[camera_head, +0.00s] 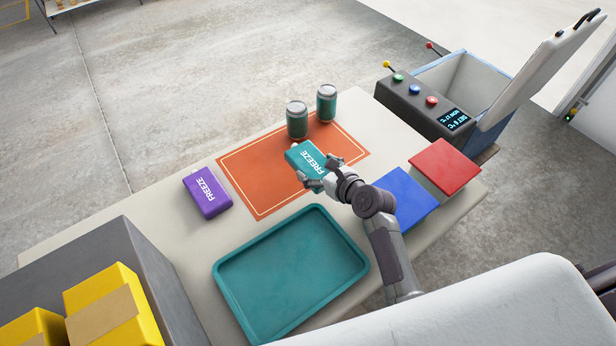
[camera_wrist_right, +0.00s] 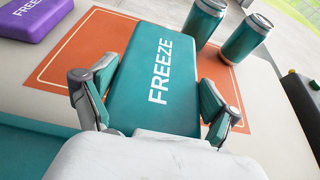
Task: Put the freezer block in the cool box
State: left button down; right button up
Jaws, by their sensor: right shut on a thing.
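A teal freezer block (camera_head: 303,157) marked FREEZE is over the orange mat (camera_head: 255,195) in the head view. My right gripper (camera_head: 322,172) is shut on it, with a finger on each side, as the right wrist view shows on the block (camera_wrist_right: 155,75). I cannot tell whether the block touches the mat. A purple block (camera_head: 207,193), also marked FREEZE, lies left of the mat. The cool box (camera_head: 455,78) stands open at the upper right, with its pale lid (camera_head: 550,62) tilted up. My left gripper is not in view.
Two teal cans (camera_head: 297,120) stand at the mat's far edge. An empty teal tray (camera_head: 290,270) lies in front. A control panel (camera_head: 425,103) with buttons fronts the cool box. Yellow boxes (camera_head: 105,305) sit lower left.

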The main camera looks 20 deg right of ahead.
aim_at(307, 167)
jog(key=shift+w+a+f, duration=0.85)
jog(key=shift+w+a, duration=0.2)
jog(key=shift+w, duration=0.1)
jog(key=shift+w+a+f, duration=0.3)
jog(key=shift+a+f, duration=0.05)
jog(key=shift+f, duration=0.05)
jog(key=shift+d+f+b, duration=0.1)
jog(key=shift+f+b, duration=0.6)
jog(key=shift+f, duration=1.2)
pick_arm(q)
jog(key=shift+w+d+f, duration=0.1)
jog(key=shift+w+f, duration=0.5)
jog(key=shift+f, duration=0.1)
pick_arm(e)
jog(key=shift+f, duration=0.1)
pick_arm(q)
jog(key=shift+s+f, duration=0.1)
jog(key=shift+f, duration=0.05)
pick_arm(e)
jog(key=o, duration=1.3)
jog(key=shift+s, duration=0.1)
jog(key=shift+c, duration=0.2)
